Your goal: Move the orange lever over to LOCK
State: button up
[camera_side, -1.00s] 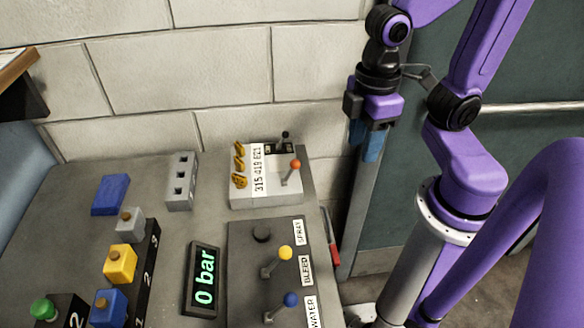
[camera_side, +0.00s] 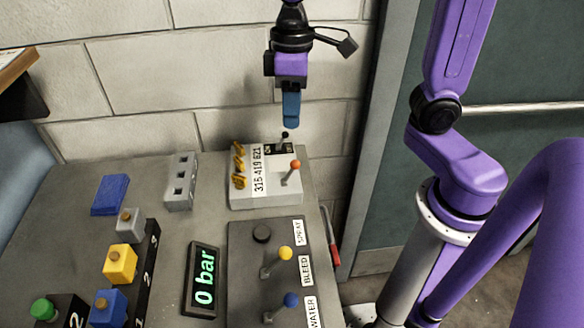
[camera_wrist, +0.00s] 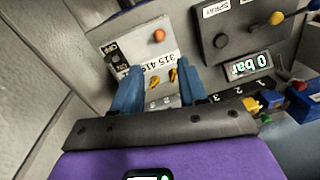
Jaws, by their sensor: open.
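The orange lever (camera_side: 295,166) has a round orange knob on a grey stem and stands on the white box (camera_side: 265,199) at the back of the bench. Its knob also shows in the wrist view (camera_wrist: 159,35), beyond my fingertips. My gripper (camera_side: 290,123) hangs pointing down above the back edge of the box, higher than the orange knob and apart from it. In the wrist view its two blue fingers (camera_wrist: 160,75) are spread, with nothing held between them. I cannot read a LOCK label in either view.
A small black-knobbed lever (camera_side: 285,135) stands behind the orange one, almost under my fingertips. Yellow clips (camera_side: 239,166) sit at the box's left. A panel with a yellow-knobbed lever (camera_side: 285,254) and a blue-knobbed lever (camera_side: 291,299) lies in front. The block wall is close behind.

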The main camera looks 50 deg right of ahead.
aim_at(292, 166)
jog(key=f, duration=0.9)
jog(key=a+f, duration=0.1)
jog(key=f, duration=0.4)
jog(key=shift+s+f, duration=0.3)
jog(key=shift+s, duration=0.05)
grip_shut()
